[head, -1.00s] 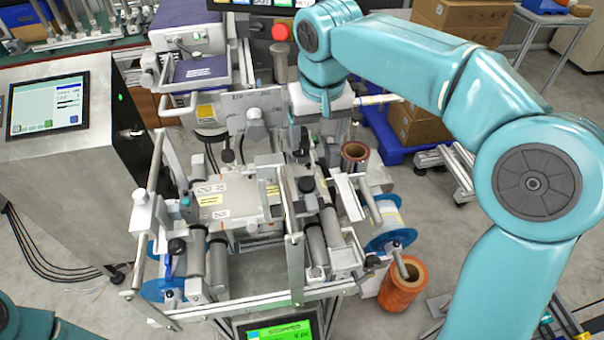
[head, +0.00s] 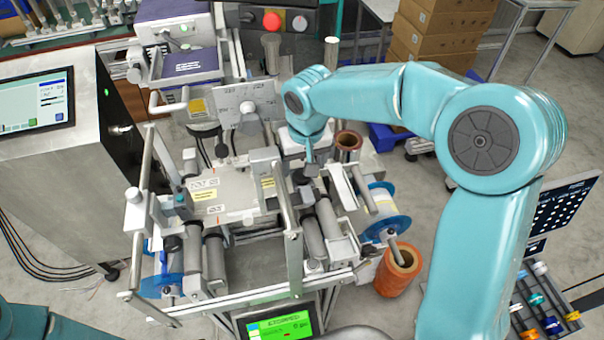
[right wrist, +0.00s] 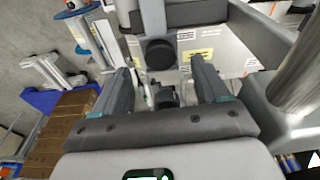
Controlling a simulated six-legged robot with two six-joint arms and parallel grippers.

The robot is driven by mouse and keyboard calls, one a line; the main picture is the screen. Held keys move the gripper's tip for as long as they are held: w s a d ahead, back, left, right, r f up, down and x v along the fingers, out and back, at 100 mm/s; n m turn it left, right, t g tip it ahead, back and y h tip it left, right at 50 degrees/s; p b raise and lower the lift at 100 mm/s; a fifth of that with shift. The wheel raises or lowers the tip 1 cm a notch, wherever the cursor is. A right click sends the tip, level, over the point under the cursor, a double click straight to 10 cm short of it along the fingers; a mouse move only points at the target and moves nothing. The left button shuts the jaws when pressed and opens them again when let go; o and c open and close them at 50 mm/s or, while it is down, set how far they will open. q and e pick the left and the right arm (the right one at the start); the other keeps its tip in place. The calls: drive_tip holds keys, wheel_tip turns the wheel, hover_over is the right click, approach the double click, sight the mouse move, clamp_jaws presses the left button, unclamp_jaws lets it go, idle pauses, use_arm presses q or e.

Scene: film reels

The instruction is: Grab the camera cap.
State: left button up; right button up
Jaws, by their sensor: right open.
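A round black cap-like piece (right wrist: 158,54) shows in the right wrist view, on the machine just beyond my fingertips; it looks like the camera cap, but I cannot be sure. A second dark round part (right wrist: 166,96) lies lower, between the fingers. My right gripper (right wrist: 160,68) is open, with one finger on each side and nothing held. In the head view my right gripper (head: 311,168) points down over the right-centre of the machine, and the arm hides the cap there. My left gripper is out of view; only a bit of my left arm shows at bottom left.
The machine (head: 240,190) has rollers, upright metal bars and plates close around the right gripper. An orange reel (head: 397,270) and a blue-rimmed reel (head: 388,222) are at its right. A control screen (head: 38,103) stands left. Cardboard boxes (head: 440,38) are behind.

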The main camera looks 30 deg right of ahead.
sight(302, 175)
drive_tip(key=f, duration=0.3)
drive_tip(key=shift+w, duration=0.3)
drive_tip(key=shift+d+f, duration=0.15)
drive_tip(key=shift+f, duration=0.2)
drive_tip(key=c, duration=1.1)
drive_tip(key=shift+c, duration=0.2)
drive_tip(key=shift+r, duration=0.15)
